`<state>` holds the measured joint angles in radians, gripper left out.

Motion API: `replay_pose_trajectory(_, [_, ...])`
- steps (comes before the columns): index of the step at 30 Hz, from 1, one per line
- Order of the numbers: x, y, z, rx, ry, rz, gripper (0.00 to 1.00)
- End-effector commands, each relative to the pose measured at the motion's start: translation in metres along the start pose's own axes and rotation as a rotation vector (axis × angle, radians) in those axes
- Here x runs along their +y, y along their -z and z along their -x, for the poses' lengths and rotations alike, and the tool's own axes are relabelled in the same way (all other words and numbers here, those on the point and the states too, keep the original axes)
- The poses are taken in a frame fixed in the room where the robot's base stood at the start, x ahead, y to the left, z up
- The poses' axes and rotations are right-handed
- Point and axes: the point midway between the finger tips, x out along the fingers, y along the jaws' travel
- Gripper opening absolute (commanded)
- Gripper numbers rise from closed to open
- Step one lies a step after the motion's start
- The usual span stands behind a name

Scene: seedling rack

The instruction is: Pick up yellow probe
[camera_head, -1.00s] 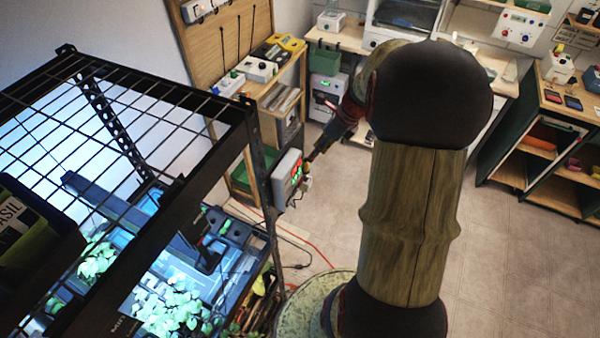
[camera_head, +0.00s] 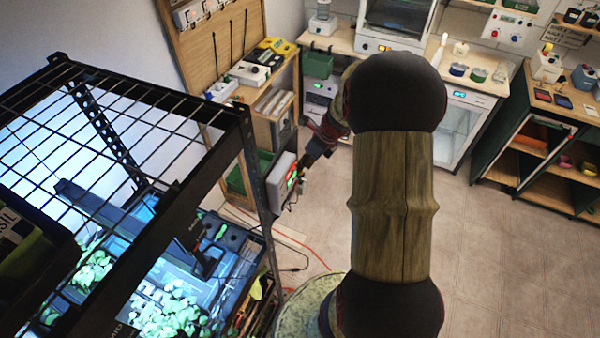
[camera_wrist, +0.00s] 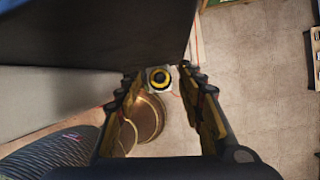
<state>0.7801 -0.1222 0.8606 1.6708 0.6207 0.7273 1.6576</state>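The yellow probe (camera_wrist: 159,76) shows in the wrist view as a small yellow disc with a dark ring, on a pale square piece. It lies between the two fingertips of my gripper (camera_wrist: 161,86) in that view. The fingers are spread apart, with visible gaps between them and the probe. How far below the fingertips it lies is hard to tell. In the head view my gripper (camera_head: 307,166) points down beside the grey box with the lit display (camera_head: 284,183) on the rack post. The probe is too small or hidden to make out there.
The wire rack (camera_head: 150,105) with seedlings stands at the left, close to my gripper. Behind are a wooden shelf unit (camera_head: 272,122) and a counter. Red and black cables lie on the floor below. Open floor (camera_head: 480,250) is at the right.

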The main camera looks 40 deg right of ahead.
Motion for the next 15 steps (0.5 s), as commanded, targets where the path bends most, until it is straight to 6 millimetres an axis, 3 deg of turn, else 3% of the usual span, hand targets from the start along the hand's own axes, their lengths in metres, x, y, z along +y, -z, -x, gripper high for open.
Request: replay_pose_trajectory(15, [0.0001,0.0003,0.0002,0.000,0.000,0.000,0.12])
